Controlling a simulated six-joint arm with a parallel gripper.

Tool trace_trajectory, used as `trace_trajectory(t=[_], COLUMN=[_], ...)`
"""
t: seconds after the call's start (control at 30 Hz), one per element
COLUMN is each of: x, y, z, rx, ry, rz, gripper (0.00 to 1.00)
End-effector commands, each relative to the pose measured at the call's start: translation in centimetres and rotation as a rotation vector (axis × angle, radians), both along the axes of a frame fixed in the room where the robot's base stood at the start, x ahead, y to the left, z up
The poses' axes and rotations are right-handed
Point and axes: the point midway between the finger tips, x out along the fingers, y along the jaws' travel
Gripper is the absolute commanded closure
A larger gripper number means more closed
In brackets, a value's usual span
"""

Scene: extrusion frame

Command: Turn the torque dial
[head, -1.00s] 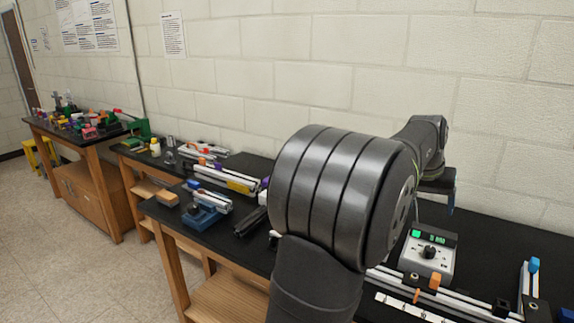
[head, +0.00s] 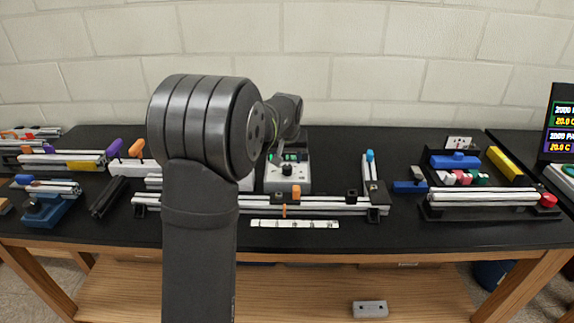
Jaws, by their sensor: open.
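A grey control box (head: 288,185) stands on the black bench near the middle, behind a silver extrusion rail (head: 330,205). Its black dial (head: 287,169) faces me. A small green display shows above the dial, partly covered. My gripper (head: 285,150) is small and dark in the view, above and just behind the dial. It is open, with nothing seen in it. My arm hides part of the bench left of the box. I cannot tell whether the gripper touches the box.
A white ruler strip (head: 295,224) lies in front of the rail. Orange (head: 297,192) and blue (head: 370,156) handles rise near the box. At right are a rack with coloured blocks (head: 465,178) and a screen (head: 562,125).

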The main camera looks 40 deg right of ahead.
Motion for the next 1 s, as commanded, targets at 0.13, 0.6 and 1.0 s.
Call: trace_trajectory(t=[0.13,0.6,1.0], x=[0.7,1.3,1.3], y=[-0.7,-1.3,-1.3], z=[-2.5,-4.3,-4.3], rx=[0.001,-0.001,-0.001], ry=[0.001,-0.001,0.000], rz=[0.000,0.000,0.001], gripper=[0.48,0.48,0.93])
